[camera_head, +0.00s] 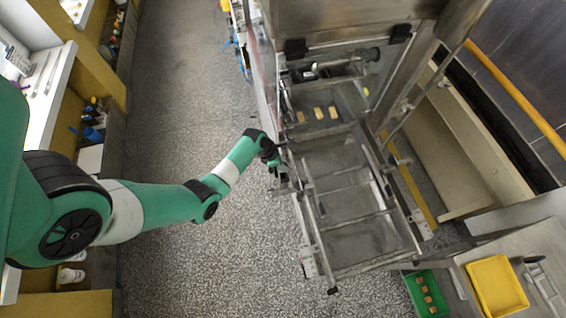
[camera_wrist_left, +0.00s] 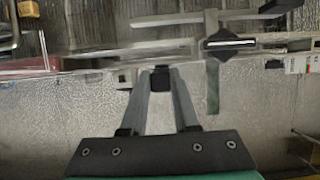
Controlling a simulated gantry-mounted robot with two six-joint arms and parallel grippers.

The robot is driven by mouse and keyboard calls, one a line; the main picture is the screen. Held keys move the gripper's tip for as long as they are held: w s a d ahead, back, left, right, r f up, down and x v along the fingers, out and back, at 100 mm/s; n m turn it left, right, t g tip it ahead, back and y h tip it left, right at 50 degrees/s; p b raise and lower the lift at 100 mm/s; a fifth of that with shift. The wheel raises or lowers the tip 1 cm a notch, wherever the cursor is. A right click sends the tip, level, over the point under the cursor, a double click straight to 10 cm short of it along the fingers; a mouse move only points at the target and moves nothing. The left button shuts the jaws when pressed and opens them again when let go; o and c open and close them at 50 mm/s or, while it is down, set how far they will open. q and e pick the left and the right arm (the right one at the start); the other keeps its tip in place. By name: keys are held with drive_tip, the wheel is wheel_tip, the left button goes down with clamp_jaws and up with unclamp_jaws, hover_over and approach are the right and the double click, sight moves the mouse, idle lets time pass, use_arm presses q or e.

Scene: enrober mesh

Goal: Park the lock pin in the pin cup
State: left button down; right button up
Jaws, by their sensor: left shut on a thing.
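My left gripper (camera_head: 277,172) is at the near left side rail of the mesh machine. In the left wrist view its two fingers (camera_wrist_left: 160,85) are shut on a small dark block (camera_wrist_left: 160,77), which appears to be the head of the lock pin. The rest of the pin is hidden, and I cannot tell whether it sits in the rail or is free of it. The pin cup cannot be made out for certain in either view. My right gripper is not in view.
The enrober's mesh frame (camera_head: 352,270) extends toward the front. Several small brown pieces (camera_head: 318,113) lie on its rear part. A green crate (camera_head: 410,283) and a yellow tray (camera_head: 474,268) stand at lower right. The speckled floor (camera_head: 190,110) left of the machine is clear.

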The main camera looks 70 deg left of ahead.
use_arm(q)
drive_tip(key=shift+r, duration=0.1)
drive_tip(key=shift+f+b, duration=2)
drive_tip(key=shift+f, duration=1.2)
drive_tip(key=shift+f+b, duration=0.3)
drive_tip(key=shift+f, duration=0.2)
drive_tip(key=c, duration=0.6)
unclamp_jaws()
